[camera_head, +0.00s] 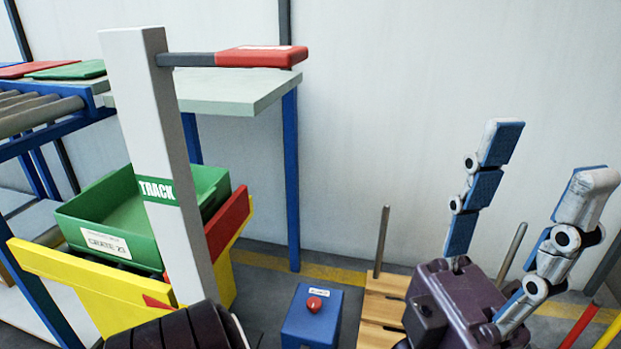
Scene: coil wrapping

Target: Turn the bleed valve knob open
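A blue box (312,322) stands low at the bottom centre with a round red knob (314,304) on its top. A small white label lies behind the knob, too small to read. I cannot tell whether this is the bleed valve knob, and no other round knob shows.
A white post (160,150) marked TRACK carries a red-ended arm (255,56). A green crate (110,250) sits in a yellow and red holder at left. A grey-topped table (240,90) is behind. A wooden pallet (383,310) with upright pegs stands near my gripper.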

